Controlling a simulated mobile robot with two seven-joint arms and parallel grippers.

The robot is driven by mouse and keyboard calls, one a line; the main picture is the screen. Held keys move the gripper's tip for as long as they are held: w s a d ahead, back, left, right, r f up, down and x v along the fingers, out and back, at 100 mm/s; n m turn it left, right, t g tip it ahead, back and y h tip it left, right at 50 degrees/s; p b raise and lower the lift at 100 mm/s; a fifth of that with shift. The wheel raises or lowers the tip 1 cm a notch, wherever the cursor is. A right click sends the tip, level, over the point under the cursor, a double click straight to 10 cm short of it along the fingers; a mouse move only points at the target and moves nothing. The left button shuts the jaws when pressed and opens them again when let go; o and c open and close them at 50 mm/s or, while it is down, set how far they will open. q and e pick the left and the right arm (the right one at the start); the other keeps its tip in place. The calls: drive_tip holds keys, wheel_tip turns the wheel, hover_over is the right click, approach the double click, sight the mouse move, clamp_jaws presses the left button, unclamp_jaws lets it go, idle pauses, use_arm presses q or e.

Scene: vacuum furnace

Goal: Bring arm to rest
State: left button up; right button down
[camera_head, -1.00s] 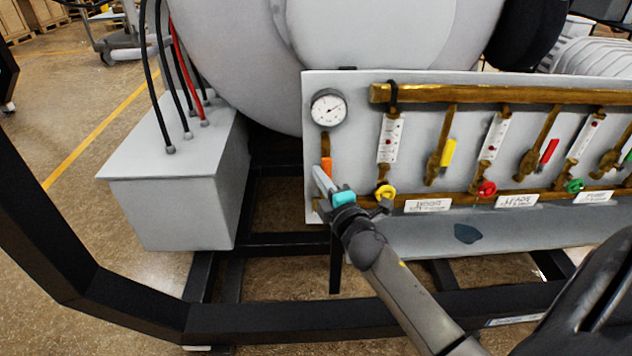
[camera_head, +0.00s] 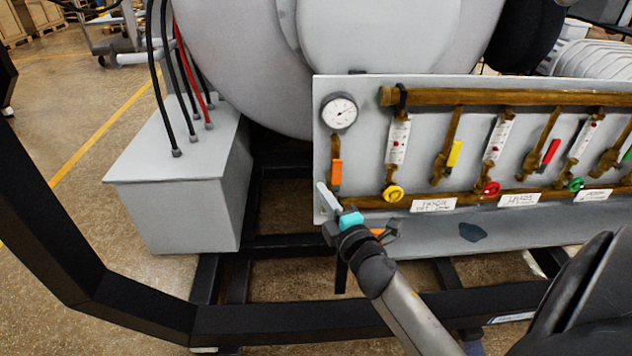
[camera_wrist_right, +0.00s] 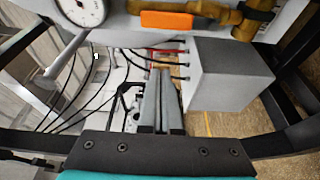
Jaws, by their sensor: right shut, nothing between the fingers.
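My right gripper (camera_head: 327,200) is in front of the lower left corner of the grey valve panel (camera_head: 326,148), below the orange valve handle (camera_head: 337,172). Its pale fingers are shut and hold nothing. In the right wrist view the closed fingers (camera_wrist_right: 162,100) point past the panel, with the orange handle (camera_wrist_right: 168,19) at the top and apart from them. My right arm comes up from the lower right. My left gripper is not in view.
A pressure gauge (camera_head: 339,110) and several coloured valves are on the panel. A grey box (camera_head: 184,205) with black and red cables stands to the left. A black frame (camera_head: 290,322) crosses the front. Open floor (camera_head: 60,100) lies at the far left.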

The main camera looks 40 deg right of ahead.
drive_tip(key=s+a+f+m+g+y, duration=0.1)
drive_tip(key=s+a+f+m+g, duration=0.3)
drive_tip(key=f, duration=0.7)
drive_tip(key=s+a+f+m+g+y, duration=0.1)
drive_tip(key=s+f+g, duration=0.1)
drive_tip(key=s+f, duration=0.6)
drive_tip(key=s+a+f+m+g+y, duration=0.1)
drive_tip(key=s+a+f+m+g, duration=0.15)
drive_tip(key=f, duration=1.05)
drive_tip(key=s+a+f+m+g, duration=0.1)
drive_tip(key=s+a+f+g, duration=0.1)
drive_tip(key=s+f, duration=0.3)
drive_tip(key=s+a+f+m+g, duration=0.2)
drive_tip(key=s+f+g, duration=0.1)
drive_tip(key=s, duration=0.9)
drive_tip(key=s+a+f+m+g, duration=0.2)
drive_tip(key=s+f, duration=0.4)
drive_tip(key=s, duration=0.3)
drive_tip(key=shift+f+g+y, duration=0.35)
drive_tip(key=shift+g+y, duration=0.05)
drive_tip(key=shift+g, duration=0.15)
